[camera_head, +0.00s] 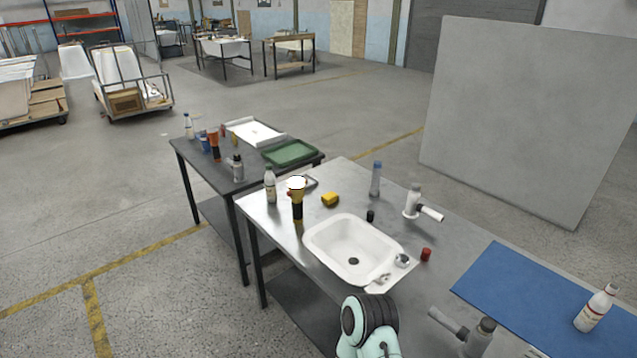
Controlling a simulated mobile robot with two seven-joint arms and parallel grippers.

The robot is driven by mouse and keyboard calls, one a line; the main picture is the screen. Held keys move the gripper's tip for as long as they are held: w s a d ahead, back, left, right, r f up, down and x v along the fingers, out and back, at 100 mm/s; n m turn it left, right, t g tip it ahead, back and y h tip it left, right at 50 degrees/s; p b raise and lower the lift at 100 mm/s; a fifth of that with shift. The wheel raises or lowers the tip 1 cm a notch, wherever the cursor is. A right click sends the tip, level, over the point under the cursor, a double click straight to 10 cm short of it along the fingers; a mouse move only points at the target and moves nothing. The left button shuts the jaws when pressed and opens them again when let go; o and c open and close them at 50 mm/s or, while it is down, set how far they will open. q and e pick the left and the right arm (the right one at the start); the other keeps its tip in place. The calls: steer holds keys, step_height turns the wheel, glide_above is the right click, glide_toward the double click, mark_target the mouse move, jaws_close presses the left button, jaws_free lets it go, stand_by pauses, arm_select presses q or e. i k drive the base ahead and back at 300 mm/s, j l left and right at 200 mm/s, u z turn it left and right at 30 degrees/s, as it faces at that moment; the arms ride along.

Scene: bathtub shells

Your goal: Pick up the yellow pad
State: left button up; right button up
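The yellow pad (330,200) is a small yellow block lying flat on the metal-topped table (352,182), just behind the white basin (334,232). A yellow and black tool (297,204) with a round white top stands upright to its left, apart from it. Nothing covers the pad. Neither of my grippers shows in the head view. Only a pale, rounded link of my own arm shows at the bottom centre, in front of the basin.
A blue mat (535,297) lies to the right. A darker table (232,178) with a green tray (290,153) stands behind left.

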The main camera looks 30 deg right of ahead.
mark_target(332, 197)
steer(key=i+j+z, duration=0.25)
steer(key=i+z, duration=0.2)
steer(key=i+j+z, duration=0.5)
steer(key=i+l, duration=0.05)
steer(key=l, duration=0.05)
